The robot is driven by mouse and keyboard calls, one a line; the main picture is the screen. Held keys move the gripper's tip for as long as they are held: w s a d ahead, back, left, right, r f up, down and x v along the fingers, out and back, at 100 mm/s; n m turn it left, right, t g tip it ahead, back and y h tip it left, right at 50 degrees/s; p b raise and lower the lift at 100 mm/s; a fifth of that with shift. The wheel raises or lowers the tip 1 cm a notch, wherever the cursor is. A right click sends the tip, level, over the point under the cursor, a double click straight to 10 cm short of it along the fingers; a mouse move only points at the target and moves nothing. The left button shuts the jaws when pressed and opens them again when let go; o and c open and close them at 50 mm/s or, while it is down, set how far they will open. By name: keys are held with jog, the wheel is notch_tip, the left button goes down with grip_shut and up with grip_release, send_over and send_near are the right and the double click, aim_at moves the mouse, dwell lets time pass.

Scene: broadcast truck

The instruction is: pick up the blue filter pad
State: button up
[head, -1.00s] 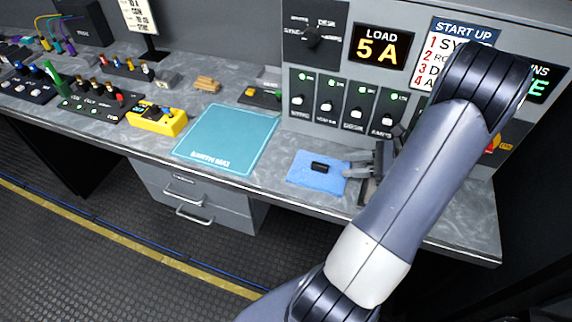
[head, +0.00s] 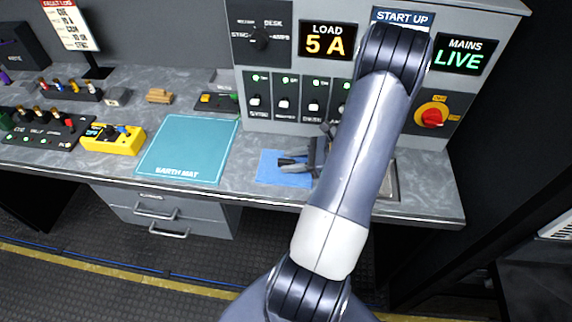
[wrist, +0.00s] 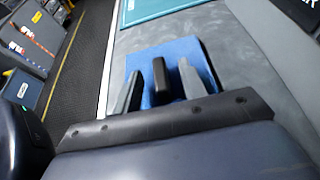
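The blue filter pad (head: 268,174) lies flat on the grey worktop, just right of the earth mat. It also shows in the wrist view (wrist: 173,50), with a dark upright handle (wrist: 161,82) on it. My gripper (head: 284,164) is over the pad, fingers pointing left in the head view. In the wrist view my gripper (wrist: 158,68) is open, with one finger on each side of the handle. Blue shows in the gaps between handle and fingers. The handle is mostly hidden by the fingers in the head view.
The teal earth mat (head: 188,148) lies left of the pad. The switch panel (head: 283,97) rises close behind it. A yellow control box (head: 113,140) stands farther left. The worktop's front edge (head: 250,197) is near the pad. A tray (head: 389,182) shows right of my arm.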

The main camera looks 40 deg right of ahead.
jog(key=shift+x, duration=0.95)
jog(key=shift+f, duration=0.1)
grip_shut()
